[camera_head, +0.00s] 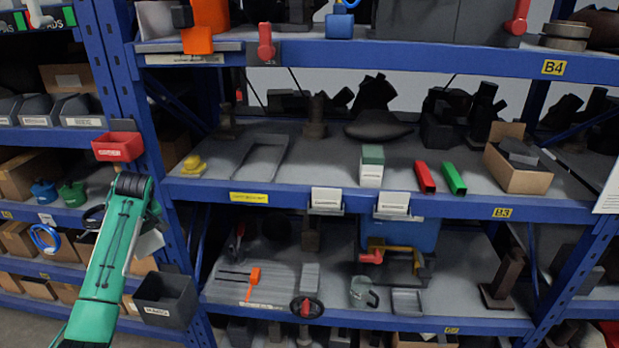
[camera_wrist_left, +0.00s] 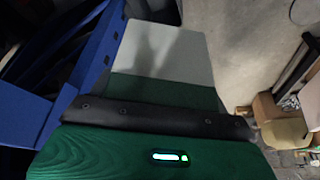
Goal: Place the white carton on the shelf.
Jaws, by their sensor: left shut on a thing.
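My left gripper (camera_wrist_left: 158,118) is shut on a white carton with a dark green band (camera_wrist_left: 165,50), which extends beyond the black jaw bar in the left wrist view. In the head view my green left arm rises from the lower left, and its dark end (camera_head: 132,185) is in front of the left shelf upright. The held carton is mostly hidden there. A similar white carton with a green top (camera_head: 371,166) stands upright on the middle level of the blue shelf (camera_head: 480,208). My right gripper is not in view.
Red and green blocks (camera_head: 425,177) lie right of the standing carton, then an open cardboard box (camera_head: 518,160). A grey tray (camera_head: 262,156) and a yellow object (camera_head: 194,165) are to its left. Bare shelf surface shows between tray and carton. A dark bin (camera_head: 165,300) hangs low left.

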